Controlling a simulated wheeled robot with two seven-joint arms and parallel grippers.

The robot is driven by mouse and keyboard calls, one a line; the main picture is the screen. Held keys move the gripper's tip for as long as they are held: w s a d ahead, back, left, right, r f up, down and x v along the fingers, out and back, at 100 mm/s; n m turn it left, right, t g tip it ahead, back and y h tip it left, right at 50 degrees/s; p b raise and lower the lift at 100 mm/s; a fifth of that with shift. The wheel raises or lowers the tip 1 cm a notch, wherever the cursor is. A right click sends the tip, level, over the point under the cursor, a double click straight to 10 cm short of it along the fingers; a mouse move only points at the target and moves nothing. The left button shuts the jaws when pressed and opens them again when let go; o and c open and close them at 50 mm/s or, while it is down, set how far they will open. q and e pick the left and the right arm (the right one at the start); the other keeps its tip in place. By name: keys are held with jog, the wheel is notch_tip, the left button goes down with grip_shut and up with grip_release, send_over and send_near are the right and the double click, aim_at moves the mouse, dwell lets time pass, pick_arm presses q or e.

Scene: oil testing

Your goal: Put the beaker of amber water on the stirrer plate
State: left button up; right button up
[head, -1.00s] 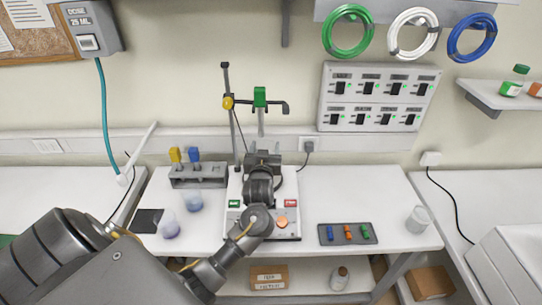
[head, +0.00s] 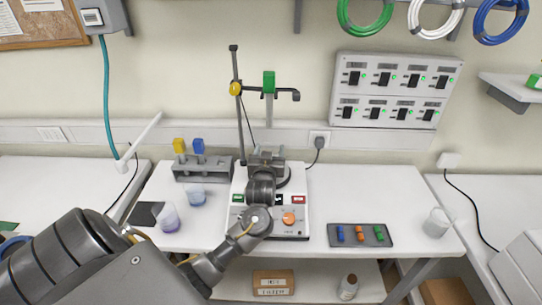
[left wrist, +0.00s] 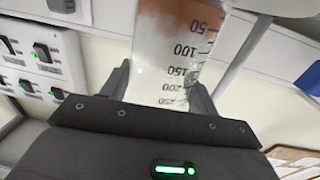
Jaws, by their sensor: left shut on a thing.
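The beaker of amber water (left wrist: 172,60) is between the fingers of my left gripper (left wrist: 160,88) in the left wrist view. It is clear, with dark volume marks, and amber liquid shows at the top of that picture. In the head view my left gripper (head: 266,155) is over the white stirrer (head: 240,215) and hides the beaker. The stirrer has green and red buttons and an orange knob. Its dark plate (head: 284,178) is partly covered by my gripper. I cannot tell whether the beaker touches the plate. My right gripper is not in view.
A stand with a green clamp (head: 268,82) rises behind the stirrer. Beakers with purple (head: 168,218) and blue (head: 196,195) liquid stand left, near a grey rack (head: 202,170). A tray with small coloured pieces (head: 360,236) and a pale beaker (head: 436,223) are right. Table space behind the tray is clear.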

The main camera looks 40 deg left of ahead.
pick_arm(q)
jog(key=shift+f, duration=0.1)
jog(key=o, duration=1.2)
jog(key=shift+b+v, duration=1.15)
jog(key=shift+v, duration=4.95)
jog(key=shift+a, duration=0.1)
